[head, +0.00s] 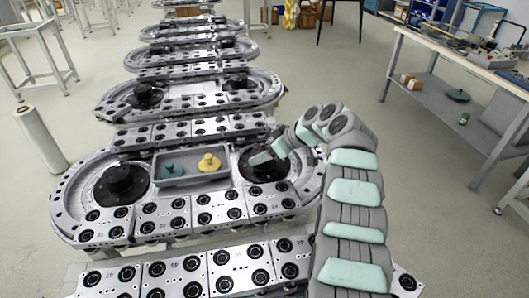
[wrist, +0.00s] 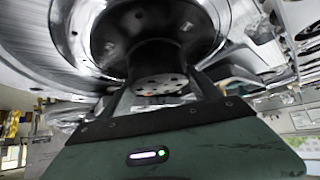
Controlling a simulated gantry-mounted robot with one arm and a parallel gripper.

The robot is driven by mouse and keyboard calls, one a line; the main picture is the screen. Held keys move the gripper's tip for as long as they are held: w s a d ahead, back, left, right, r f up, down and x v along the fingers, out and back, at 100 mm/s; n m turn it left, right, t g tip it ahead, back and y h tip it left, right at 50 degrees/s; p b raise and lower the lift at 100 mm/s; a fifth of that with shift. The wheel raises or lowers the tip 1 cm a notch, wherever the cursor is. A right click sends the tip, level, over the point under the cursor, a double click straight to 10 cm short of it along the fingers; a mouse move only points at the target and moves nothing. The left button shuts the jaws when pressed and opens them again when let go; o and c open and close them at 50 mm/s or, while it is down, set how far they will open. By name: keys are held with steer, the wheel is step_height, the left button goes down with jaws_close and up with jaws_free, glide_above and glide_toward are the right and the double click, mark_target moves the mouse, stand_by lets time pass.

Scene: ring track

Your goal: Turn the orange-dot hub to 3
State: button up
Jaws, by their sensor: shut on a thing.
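A black hub (head: 250,172) stands at the right end of the nearest ring track. My gripper (head: 262,158) reaches it from the upper right and hides part of it. In the wrist view the hub (wrist: 158,62) fills the upper middle, with a wide dark flange and a narrower post with small holes in its end face. The fingers of my gripper (wrist: 158,90) are on either side of the post, shut on it. A second black hub (head: 120,182) stands at the left end of the same track. I cannot make out an orange dot or any numbers around the hubs.
Between the hubs a grey tray (head: 181,183) holds a teal knobbed piece (head: 173,169) and a yellow one (head: 209,162). More ring tracks (head: 190,90) stand in a row behind. A workbench (head: 460,65) is at the right. A white roll (head: 40,135) stands at the left.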

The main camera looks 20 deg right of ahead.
steer(key=shift+f, duration=0.1)
steer(key=o, duration=1.4)
steer(key=shift+s+d+r+p, duration=0.25)
steer(key=shift+d+r+p, duration=0.1)
steer(key=shift+r, duration=0.25)
steer(key=p+v, duration=0.2)
steer(key=v, duration=0.7)
steer(key=shift+s, duration=0.25)
steer(key=shift+r+p, duration=0.15)
steer(key=shift+p, duration=0.15)
